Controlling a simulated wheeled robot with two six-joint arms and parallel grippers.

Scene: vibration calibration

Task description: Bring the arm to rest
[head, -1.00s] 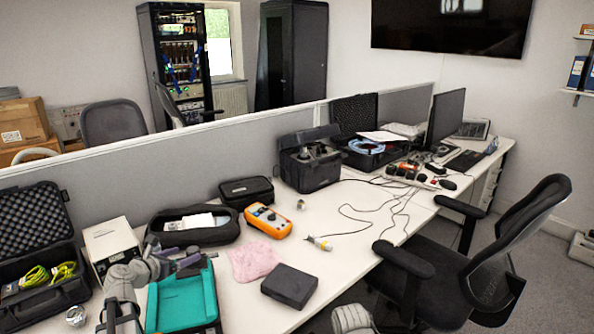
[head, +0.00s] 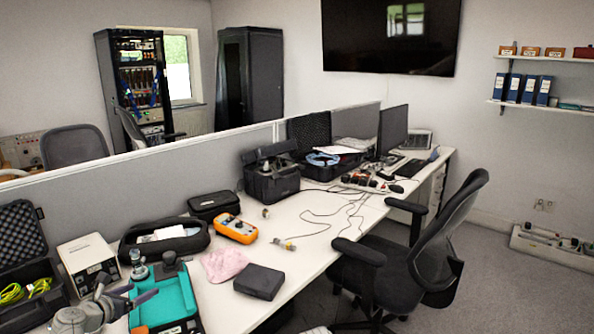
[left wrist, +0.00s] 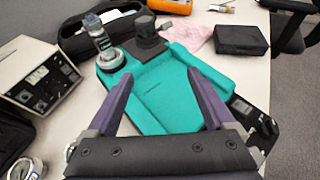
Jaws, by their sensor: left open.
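My left gripper (head: 145,294) is low at the left in the head view, its arm coming in from the bottom left. Its two purple fingers also show in the left wrist view (left wrist: 160,76), spread wide apart with nothing between them. They are above or beside the near part of a teal tray (head: 178,292), which also fills the middle of the left wrist view (left wrist: 165,92); the exact height gap cannot be told. A small clear-topped cylinder (left wrist: 107,50) and a black block (left wrist: 150,42) are at the tray's far end. My right gripper is not in view.
A beige instrument box (head: 88,262) and an open black case (head: 22,280) stand left of the tray. A black pouch (head: 165,240), orange meter (head: 236,228), pink cloth (head: 223,264) and black box (head: 259,281) lie around it. An office chair (head: 420,255) stands right of the desk.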

